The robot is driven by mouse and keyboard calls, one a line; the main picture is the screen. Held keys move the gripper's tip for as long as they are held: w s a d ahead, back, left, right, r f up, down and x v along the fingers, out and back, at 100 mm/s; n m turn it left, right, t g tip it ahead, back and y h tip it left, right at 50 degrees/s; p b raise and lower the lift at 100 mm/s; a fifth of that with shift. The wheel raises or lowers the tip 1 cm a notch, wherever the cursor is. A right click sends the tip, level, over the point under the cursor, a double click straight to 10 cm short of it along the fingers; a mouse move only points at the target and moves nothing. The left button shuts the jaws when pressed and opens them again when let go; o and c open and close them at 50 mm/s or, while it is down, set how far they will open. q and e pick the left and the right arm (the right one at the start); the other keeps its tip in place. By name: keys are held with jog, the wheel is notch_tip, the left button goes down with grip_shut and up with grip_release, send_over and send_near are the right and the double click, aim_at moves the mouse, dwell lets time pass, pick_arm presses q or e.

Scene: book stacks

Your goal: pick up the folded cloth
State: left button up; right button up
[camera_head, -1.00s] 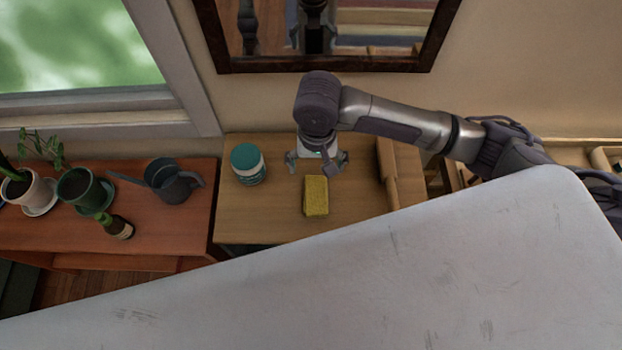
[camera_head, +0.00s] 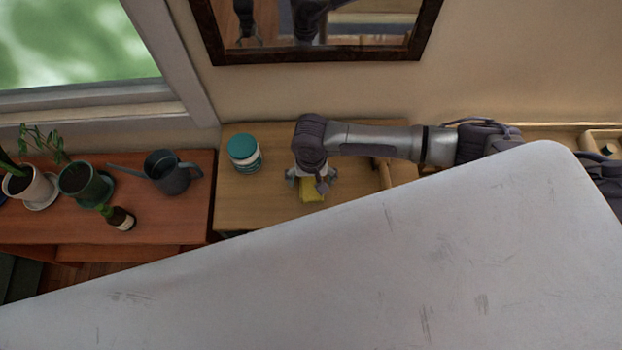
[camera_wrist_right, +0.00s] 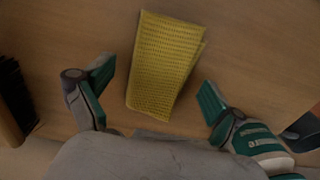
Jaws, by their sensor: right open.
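The folded cloth is yellow with a waffle texture. In the head view the cloth (camera_head: 311,190) lies on the light wooden table, partly hidden by my right gripper (camera_head: 311,183) above it. In the right wrist view the cloth (camera_wrist_right: 163,65) lies flat, its near end between the two spread fingers. My right gripper (camera_wrist_right: 156,90) is open, with a gap between each finger and the cloth. My left gripper is not in view.
A jar with a teal lid (camera_head: 244,153) stands left of the cloth on the table (camera_head: 240,205). A dark-bristled brush (camera_wrist_right: 14,100) shows at the wrist view's left edge.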

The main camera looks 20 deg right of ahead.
aim_at(314, 182)
jog(key=c, duration=0.8)
jog(key=shift+c, duration=0.5)
jog(key=shift+r, duration=0.15)
jog(key=shift+r, duration=0.2)
jog(key=r, duration=0.2)
jog(key=r+b, duration=0.1)
jog(key=shift+s+d+r, duration=0.3)
jog(key=shift+s+r, duration=0.05)
jog(key=shift+s, duration=0.05)
jog(key=s+d+r+b, duration=0.1)
jog(key=s+d+r, duration=0.6)
jog(key=s, duration=0.1)
jog(key=w+r+n+b, duration=0.3)
jog(key=w+r, duration=0.3)
jog(key=r, duration=0.4)
jog(key=shift+a+r+b, duration=0.15)
jog(key=shift+r+b, duration=0.1)
jog(key=shift+b, duration=0.35)
